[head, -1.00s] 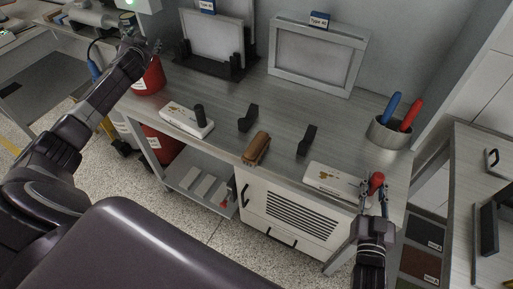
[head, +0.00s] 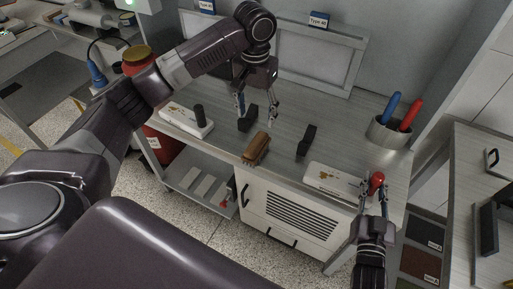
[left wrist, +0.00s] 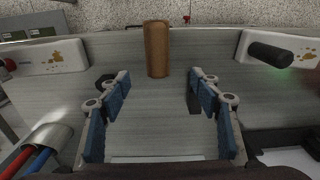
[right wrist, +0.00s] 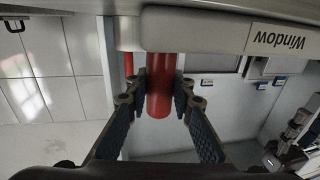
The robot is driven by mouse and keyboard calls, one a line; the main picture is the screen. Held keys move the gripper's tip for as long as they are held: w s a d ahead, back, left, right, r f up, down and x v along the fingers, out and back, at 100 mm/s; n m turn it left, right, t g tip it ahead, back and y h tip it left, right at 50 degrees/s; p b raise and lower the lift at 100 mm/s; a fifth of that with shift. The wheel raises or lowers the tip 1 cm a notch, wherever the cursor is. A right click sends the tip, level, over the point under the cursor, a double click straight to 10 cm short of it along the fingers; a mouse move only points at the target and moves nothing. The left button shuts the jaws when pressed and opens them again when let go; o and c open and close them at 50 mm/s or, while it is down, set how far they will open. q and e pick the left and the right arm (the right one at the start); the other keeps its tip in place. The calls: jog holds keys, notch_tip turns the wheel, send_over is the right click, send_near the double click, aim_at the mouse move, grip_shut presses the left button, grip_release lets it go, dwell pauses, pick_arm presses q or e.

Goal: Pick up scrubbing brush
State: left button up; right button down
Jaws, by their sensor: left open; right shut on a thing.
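The scrubbing brush (head: 256,149), with a brown wooden back, lies on the grey workbench near its front edge. It also shows in the left wrist view (left wrist: 157,48), beyond my left fingertips and roughly between their lines. My left gripper (head: 257,113) is open and empty, pointing down above the bench, behind the brush and apart from it. My right gripper (head: 374,196) is shut on the red handle (right wrist: 160,88) of a white block (head: 333,180) at the bench's front right. The block carries a "Window" label in the right wrist view.
Two dark holders (head: 306,141) (head: 248,119) stand on either side of the brush. A white block with a black handle (head: 187,121) lies to the left. A metal cup (head: 388,133) with blue and red tools stands right. Framed panels (head: 315,62) stand at the back.

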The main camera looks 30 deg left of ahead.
pick_arm(q)
send_over(257, 141)
notch_tip(257, 141, down, 6)
jog(key=shift+s+a+r, duration=0.1)
jog(key=shift+f, duration=3)
jog(key=c, duration=1.3)
jog(key=shift+r, duration=0.1)
notch_tip(257, 141, up, 10)
jog(key=shift+f, duration=0.1)
